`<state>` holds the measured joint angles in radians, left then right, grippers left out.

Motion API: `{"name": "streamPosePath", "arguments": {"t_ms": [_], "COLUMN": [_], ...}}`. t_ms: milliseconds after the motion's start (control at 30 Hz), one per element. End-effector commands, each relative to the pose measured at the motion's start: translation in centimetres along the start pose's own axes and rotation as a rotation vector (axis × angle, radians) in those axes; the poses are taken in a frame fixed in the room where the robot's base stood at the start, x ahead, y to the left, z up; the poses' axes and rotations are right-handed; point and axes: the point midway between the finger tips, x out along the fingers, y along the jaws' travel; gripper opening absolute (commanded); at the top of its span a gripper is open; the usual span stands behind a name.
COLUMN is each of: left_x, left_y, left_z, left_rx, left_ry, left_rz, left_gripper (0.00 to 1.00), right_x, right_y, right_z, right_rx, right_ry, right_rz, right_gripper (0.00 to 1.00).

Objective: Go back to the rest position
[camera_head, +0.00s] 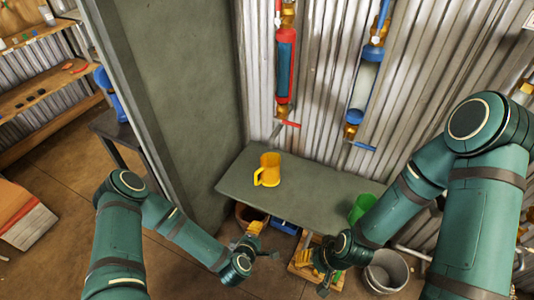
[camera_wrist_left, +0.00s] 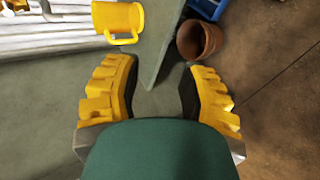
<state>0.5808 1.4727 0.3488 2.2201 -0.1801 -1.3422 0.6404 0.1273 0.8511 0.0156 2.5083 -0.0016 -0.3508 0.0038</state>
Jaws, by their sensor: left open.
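My left gripper (camera_head: 262,243) is open and empty, just off the front edge of the grey-green table (camera_head: 222,183). In the left wrist view its ribbed yellow fingers (camera_wrist_left: 160,92) stand wide apart with nothing between them. My right gripper (camera_head: 314,270) hangs low in front of the table, near a wooden crate; its jaw opening is not clear. A yellow mug (camera_head: 268,170) stands upright on the table, apart from both grippers. The mug also shows in the left wrist view (camera_wrist_left: 118,18).
A green cup (camera_head: 361,207) stands at the table's right side. A grey bucket (camera_head: 386,271), a terracotta pot (camera_wrist_left: 198,40) and a blue crate (camera_head: 285,226) are low down. Red (camera_head: 285,65) and blue (camera_head: 363,90) pipe units hang on the corrugated wall. A grey partition (camera_head: 190,90) stands left.

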Motion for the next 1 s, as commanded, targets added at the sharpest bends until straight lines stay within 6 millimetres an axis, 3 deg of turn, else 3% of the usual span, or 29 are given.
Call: {"name": "streamPosePath", "arguments": {"t_ms": [167, 367, 500, 700, 833, 1000], "left_x": [-0.1, -1.8, -5.1, -10.6, -13.2, -14.4], "left_y": [0.1, 0.2, 0.0, 0.1, 0.2, 0.1], "left_z": [0.1, 0.9, 1.0, 0.2, -0.1, -0.2], "left_rx": [0.016, 0.287, 0.589, 0.9, 0.998, 1.037], "left_ry": [-0.009, -0.164, -0.337, -0.548, -0.636, -0.681], "left_rz": [-0.006, -0.117, -0.257, -0.421, -0.48, -0.508], "left_gripper": [0.41, 0.41, 0.41, 0.41, 0.41, 0.41], "right_x": [0.0, 0.0, 0.0, 0.0, 0.0, 0.0], "right_y": [0.0, 0.0, 0.0, 0.0, 0.0, 0.0], "right_z": [0.1, 0.1, 0.1, 0.1, 0.1, 0.1], "right_rx": [0.0, 0.0, 0.0, 0.0, 0.0, 0.0], "right_ry": [-0.002, -0.002, -0.002, -0.002, -0.002, -0.002], "right_rz": [0.0, 0.0, 0.0, 0.0, 0.0, 0.0], "right_gripper": [0.47, 0.47, 0.47, 0.47, 0.47, 0.47]}}
